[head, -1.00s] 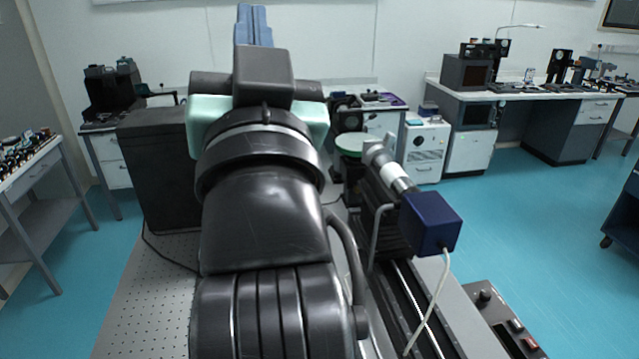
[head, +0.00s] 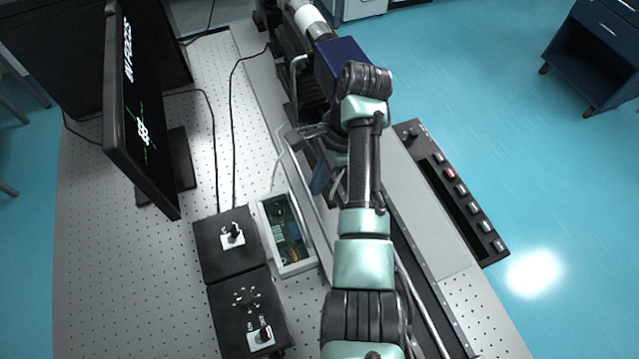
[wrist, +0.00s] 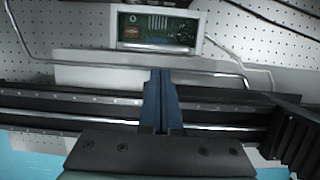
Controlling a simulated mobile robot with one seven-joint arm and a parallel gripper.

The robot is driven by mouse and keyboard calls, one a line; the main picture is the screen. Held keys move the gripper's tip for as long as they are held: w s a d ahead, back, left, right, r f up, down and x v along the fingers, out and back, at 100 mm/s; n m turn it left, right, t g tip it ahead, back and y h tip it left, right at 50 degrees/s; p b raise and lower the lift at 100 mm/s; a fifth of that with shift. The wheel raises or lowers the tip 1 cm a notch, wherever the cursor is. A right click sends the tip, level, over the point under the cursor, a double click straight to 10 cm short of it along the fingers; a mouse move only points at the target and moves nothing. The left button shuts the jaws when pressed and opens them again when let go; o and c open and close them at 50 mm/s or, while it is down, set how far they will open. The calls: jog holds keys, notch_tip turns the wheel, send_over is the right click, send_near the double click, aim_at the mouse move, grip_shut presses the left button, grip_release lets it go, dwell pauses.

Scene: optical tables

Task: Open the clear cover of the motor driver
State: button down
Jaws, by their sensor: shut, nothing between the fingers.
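The motor driver (head: 285,235) is a pale box with a green circuit board showing through its top, on the perforated table in the head view. It also shows at the top of the wrist view (wrist: 204,28). The clear cover is hard to make out; it seems to lie over the board. My gripper (wrist: 160,72) has blue fingers pressed together with nothing between them. In the wrist view the fingertips point toward the driver and are apart from it. In the head view my gripper (head: 318,182) is beyond the driver and to its right, partly hidden by my arm.
A metal rail (wrist: 60,57) runs between my gripper and the driver in the wrist view. Two black control boxes (head: 228,262) stand left of the driver, with a monitor (head: 140,110) behind. A dark-blue motor (head: 335,62) is beyond my wrist. A button panel (head: 460,195) lies right.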

jog(key=p, duration=0.1)
send_near(283, 224)
jog(key=f, duration=0.1)
jog(key=d+f, duration=0.1)
jog(key=f, duration=0.1)
jog(key=d+f, duration=0.1)
jog(key=f, duration=0.1)
jog(key=shift+w+d, duration=0.1)
jog(key=shift+w, duration=0.2)
jog(key=shift+w+r, duration=0.1)
jog(key=shift+r, duration=0.1)
